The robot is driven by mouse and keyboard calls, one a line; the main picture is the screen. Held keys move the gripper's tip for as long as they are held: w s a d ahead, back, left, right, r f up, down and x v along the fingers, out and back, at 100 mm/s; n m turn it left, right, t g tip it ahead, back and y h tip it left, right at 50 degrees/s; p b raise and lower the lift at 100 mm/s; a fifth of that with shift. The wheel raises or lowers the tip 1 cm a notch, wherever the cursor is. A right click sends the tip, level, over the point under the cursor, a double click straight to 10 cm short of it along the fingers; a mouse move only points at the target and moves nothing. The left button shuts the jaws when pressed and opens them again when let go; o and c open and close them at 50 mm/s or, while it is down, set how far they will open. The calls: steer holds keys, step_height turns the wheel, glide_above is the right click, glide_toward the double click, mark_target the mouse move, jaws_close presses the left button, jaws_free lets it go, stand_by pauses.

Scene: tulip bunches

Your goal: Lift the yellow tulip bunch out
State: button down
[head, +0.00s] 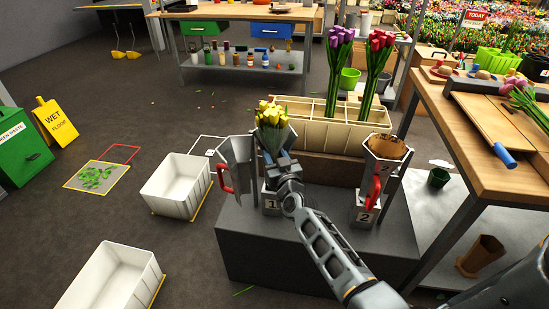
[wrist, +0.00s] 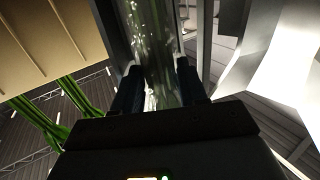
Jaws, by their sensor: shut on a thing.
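The yellow tulip bunch (head: 271,116) stands upright, its heads above the holder at station 1. My gripper (head: 276,155) is shut around its stems below the heads. In the wrist view the wrapped green stems (wrist: 153,35) run between the two dark fingers (wrist: 160,85). The grey holder (head: 238,160) with a red handle stands beside the bunch, on the left. The lower end of the bunch is hidden behind my gripper and arm, so I cannot tell whether it is still inside the holder.
Behind stands a cream divided crate (head: 320,132) with purple tulips (head: 336,65) and red tulips (head: 376,72). A second grey holder (head: 384,165) with brown lining stands at station 2. White bins (head: 176,185) lie on the left floor. A wooden workbench (head: 480,140) is at right.

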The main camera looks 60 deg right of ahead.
mark_target(275, 108)
step_height(275, 108, up, 19)
steer(key=p, duration=1.6)
steer(key=shift+f+p, duration=0.2)
steer(key=shift+p, duration=0.15)
steer(key=b+v, duration=0.2)
steer(key=v, duration=1.6)
steer(key=shift+f, duration=0.35)
steer(key=shift+a, duration=0.1)
